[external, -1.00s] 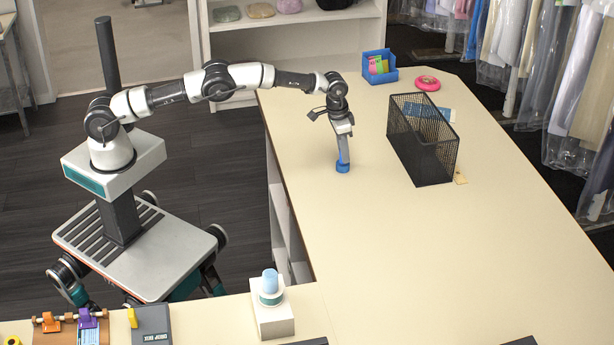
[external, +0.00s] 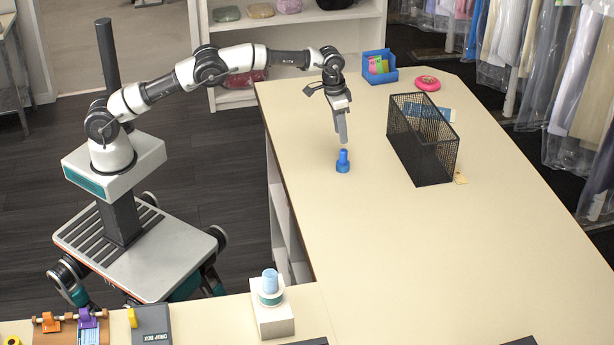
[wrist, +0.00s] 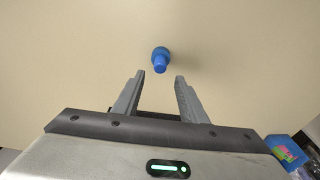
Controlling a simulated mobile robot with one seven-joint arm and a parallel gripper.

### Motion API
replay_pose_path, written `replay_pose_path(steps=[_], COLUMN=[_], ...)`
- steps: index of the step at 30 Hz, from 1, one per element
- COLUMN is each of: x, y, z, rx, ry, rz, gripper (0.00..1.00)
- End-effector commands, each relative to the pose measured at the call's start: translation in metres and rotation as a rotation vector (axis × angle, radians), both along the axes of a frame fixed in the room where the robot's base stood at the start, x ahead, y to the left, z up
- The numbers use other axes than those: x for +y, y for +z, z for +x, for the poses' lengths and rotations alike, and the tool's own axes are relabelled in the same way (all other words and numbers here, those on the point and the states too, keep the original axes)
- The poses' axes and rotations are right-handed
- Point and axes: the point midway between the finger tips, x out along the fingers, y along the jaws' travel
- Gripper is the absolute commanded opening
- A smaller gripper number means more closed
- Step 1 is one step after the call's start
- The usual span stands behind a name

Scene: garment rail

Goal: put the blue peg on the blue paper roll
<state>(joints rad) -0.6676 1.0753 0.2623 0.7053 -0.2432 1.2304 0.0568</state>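The blue peg (external: 343,163) stands upright on the table, with a wider base and a narrower top. It also shows in the wrist view (wrist: 160,59), just beyond the fingertips and roughly centred between them. My gripper (external: 342,141) points down just above the peg, apart from it. In the wrist view my gripper (wrist: 158,77) is open with nothing between its fingers. A light blue cylinder (external: 270,281), which looks like the blue paper roll, stands upright on a white block at the front counter.
A black mesh basket (external: 423,140) stands right of my gripper. A blue box (external: 379,67) of coloured cards and a pink ring (external: 427,83) are at the back. A dark drop box (external: 151,325) is at lower left. The middle of the table (external: 430,260) is clear.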

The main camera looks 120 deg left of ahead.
Motion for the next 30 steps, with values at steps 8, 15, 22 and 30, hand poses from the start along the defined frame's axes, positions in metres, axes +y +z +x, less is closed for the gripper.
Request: replay_pose_path(steps=[8,15,22,30], x=[-0.003,-0.003,-0.045,-0.205], y=[0.03,0.032,0.084,0.2], z=[-0.003,-0.004,0.007,-0.011], rx=[0.0,0.0,-0.039,-0.143], ry=[0.0,0.0,-0.04,-0.209], rz=[0.0,0.0,0.008,0.017], gripper=[0.39,0.39,0.39,0.39])
